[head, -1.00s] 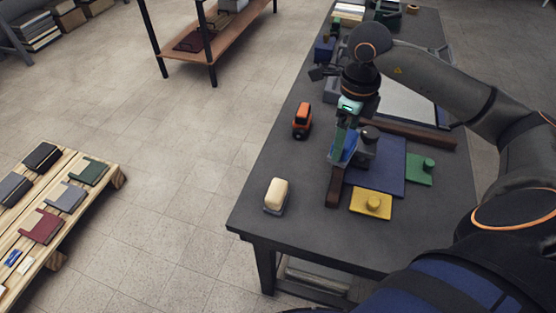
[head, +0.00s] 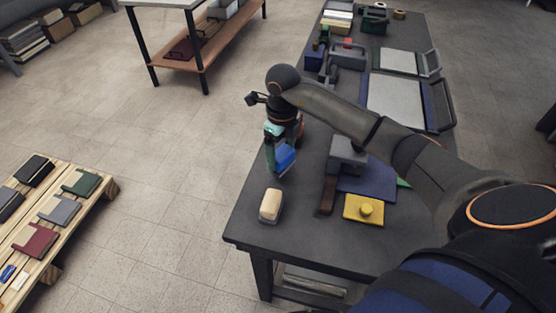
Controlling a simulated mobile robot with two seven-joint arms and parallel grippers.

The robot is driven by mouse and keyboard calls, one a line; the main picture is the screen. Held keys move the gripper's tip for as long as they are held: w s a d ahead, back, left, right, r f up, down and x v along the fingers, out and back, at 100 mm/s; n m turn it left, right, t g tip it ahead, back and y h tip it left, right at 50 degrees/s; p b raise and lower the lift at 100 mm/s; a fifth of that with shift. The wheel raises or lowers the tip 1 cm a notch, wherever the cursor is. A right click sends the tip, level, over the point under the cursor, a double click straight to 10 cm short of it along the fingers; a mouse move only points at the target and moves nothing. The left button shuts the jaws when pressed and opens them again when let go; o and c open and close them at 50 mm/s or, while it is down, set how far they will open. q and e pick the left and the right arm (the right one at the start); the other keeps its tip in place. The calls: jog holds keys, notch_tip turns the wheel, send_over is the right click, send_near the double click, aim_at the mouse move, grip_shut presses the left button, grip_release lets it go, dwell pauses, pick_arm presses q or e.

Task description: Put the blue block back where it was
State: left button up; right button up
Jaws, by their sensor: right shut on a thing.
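My right gripper (head: 272,152) is shut on the blue block (head: 284,158). It holds the block near the left edge of the dark table (head: 300,215), between the cream block-like brush and the orange toy car (head: 301,128). The gripper and arm partly hide the car. I cannot tell whether the blue block touches the tabletop. My left gripper is not in view.
A cream brush (head: 270,204), brown bar (head: 328,192), grey block (head: 346,152), navy cloth (head: 370,180) and yellow knobbed plate (head: 364,209) lie nearby. Trays (head: 397,100) stand farther back. A pallet (head: 75,208) with covers is on the floor at left.

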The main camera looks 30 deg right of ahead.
aim_at(278, 161)
jog(key=shift+w+a+f, duration=0.2)
jog(key=shift+w+f, duration=0.1)
jog(key=shift+f, duration=0.05)
notch_tip(278, 161, down, 3)
jog(key=shift+a+f+p, duration=0.1)
jog(key=shift+p, duration=0.25)
jog(key=shift+w+f, duration=0.1)
jog(key=shift+f, duration=0.15)
jog(key=o, duration=1.3)
jog(key=shift+r, duration=0.3)
notch_tip(278, 161, up, 12)
jog(key=shift+f+b, duration=0.15)
jog(key=shift+b, duration=0.35)
